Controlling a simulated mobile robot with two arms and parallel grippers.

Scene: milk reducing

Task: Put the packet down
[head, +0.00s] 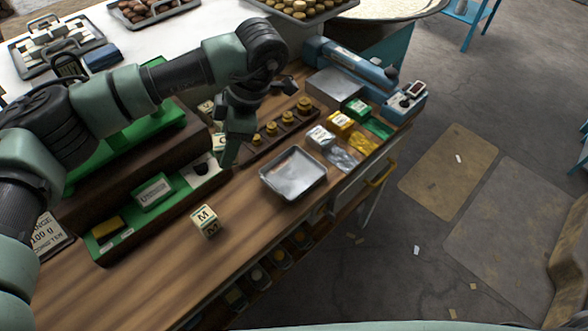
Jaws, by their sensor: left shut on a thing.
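My left gripper (229,152) hangs down over the wooden bench, near the right end of the green-lined tray. It is shut on a small pale packet (218,142), mostly hidden by the fingers. I cannot tell whether the packet touches anything below. A cream packet marked M (206,221) stands on the bare bench top in front of the tray. An empty square metal pan (293,173) lies to the right of the gripper. My right gripper is not in view.
The green-lined tray (104,258) holds a green-and-white box (153,192) and a yellow block. A row of brass weights (288,118) stands behind the pan. Several coloured packets (340,124) and a blue sealing device (345,62) are at the right. The front bench top is mostly clear.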

